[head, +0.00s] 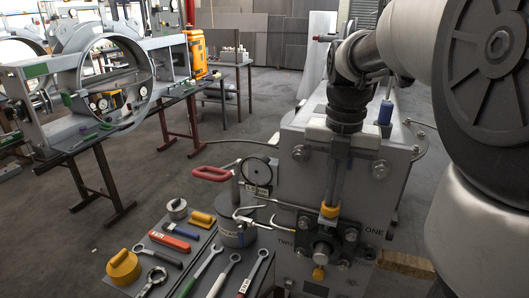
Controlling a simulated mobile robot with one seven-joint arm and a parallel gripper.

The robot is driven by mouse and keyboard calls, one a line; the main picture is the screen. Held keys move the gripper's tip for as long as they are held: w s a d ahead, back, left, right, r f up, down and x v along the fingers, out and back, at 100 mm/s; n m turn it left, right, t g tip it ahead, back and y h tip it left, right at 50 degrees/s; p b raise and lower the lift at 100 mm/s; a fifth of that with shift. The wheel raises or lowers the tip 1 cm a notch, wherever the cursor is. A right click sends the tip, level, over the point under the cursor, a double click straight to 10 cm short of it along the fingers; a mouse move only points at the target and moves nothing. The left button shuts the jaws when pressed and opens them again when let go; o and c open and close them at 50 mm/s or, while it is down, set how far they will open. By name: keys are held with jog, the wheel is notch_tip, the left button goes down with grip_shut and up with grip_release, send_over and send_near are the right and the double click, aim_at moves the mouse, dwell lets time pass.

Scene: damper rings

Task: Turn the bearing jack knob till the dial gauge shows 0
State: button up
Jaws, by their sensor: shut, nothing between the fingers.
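My gripper (331,209) reaches down in front of a grey metal housing (290,180), its long fingers together and empty. An orange-yellow piece shows at its tip; I cannot tell whether the tip touches it. Just below is a round metal fitting (321,250) in a dark bolted bracket, with a small yellow knob (319,273) under it. I cannot tell for sure which part is the bearing jack knob. A round dark-rimmed dial gauge (257,170) stands left of the housing; its needle and reading are too small to make out.
A tray of tools (165,254) with wrenches and a yellow round piece (123,267) lies at the lower left. A grey cylinder (237,229) and a red handle (211,174) stand beside the housing. A bench with a large ring (103,82) is behind left.

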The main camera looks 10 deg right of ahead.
jog(key=o, duration=0.4)
jog(key=shift+c, duration=0.2)
jog(key=shift+r, duration=0.15)
jog(key=shift+r+p, duration=0.85)
jog(key=shift+r+p, duration=1.65)
jog(key=shift+r, duration=1.35)
